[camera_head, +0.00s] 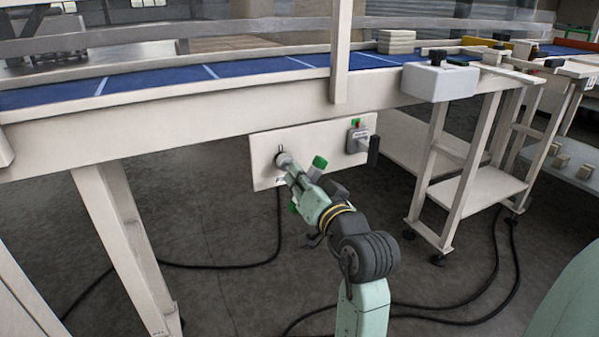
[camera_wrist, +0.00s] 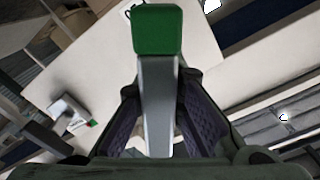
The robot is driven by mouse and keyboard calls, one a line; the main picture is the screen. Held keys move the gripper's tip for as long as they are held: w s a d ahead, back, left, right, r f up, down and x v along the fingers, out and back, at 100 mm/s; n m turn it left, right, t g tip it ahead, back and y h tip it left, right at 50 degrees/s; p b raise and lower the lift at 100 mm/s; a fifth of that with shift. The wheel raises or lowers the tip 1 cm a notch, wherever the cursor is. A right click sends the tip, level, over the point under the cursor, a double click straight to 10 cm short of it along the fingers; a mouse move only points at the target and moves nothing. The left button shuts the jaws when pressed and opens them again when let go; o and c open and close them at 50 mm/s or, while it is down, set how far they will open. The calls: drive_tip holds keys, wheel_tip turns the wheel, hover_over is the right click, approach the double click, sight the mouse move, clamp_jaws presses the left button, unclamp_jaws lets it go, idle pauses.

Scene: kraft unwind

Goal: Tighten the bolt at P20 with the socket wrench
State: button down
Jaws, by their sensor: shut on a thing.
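The socket wrench, with a grey bar and green end, is gripped by my gripper (camera_wrist: 158,112). The bolt itself is hidden or too small to tell, and no P20 label is readable. I cannot tell whether the socket is seated.
A grey switch box (camera_head: 357,140) with a red and green top and a dark handle sits on the panel's right side. A conveyor with a blue belt (camera_head: 240,78) runs above the panel. Cables (camera_head: 230,266) lie on the floor. Table legs stand left and right.

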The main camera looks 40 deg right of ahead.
drive_tip(key=shift+r+m+p, duration=0.15)
drive_tip(key=shift+m+p, duration=0.45)
drive_tip(key=shift+p, duration=0.4)
drive_tip(key=m+p, duration=0.3)
drive_tip(key=m, duration=0.2)
drive_tip(key=shift+w+m, duration=0.15)
drive_tip(key=shift+m, duration=0.25)
drive_tip(key=shift+m+p, duration=1.85)
drive_tip(key=shift+m, duration=0.15)
drive_tip(key=shift+m+p, duration=1.15)
drive_tip(key=shift+m, duration=0.45)
drive_tip(key=shift+b+v, duration=0.35)
drive_tip(key=shift+v, duration=2.1)
